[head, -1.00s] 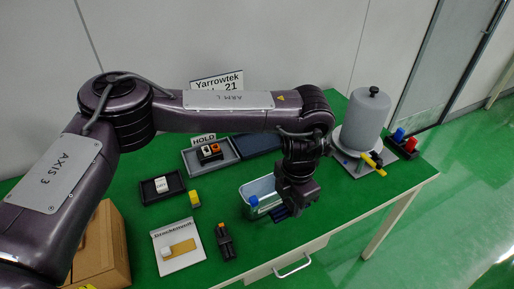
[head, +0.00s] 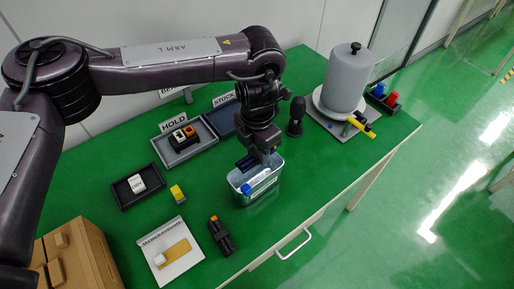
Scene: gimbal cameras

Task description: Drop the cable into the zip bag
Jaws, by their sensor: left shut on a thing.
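My left gripper (head: 258,157) hangs pointing down over the clear, pale open-topped zip bag (head: 264,188), which stands on the green table with a bright blue piece at its front left corner. The gripper is shut. A dark blue piece (head: 246,162) shows at its fingertips, above the bag's opening; it looks like the held cable, but the fingers and wrist hide most of it and I cannot make out its shape. I cannot tell whether it touches the bag's rim. My right gripper is not in view.
The HOLD tray (head: 186,150) is behind left. A dark upright object (head: 296,117) and a grey canister (head: 346,80) stand behind right. The table's front edge is close.

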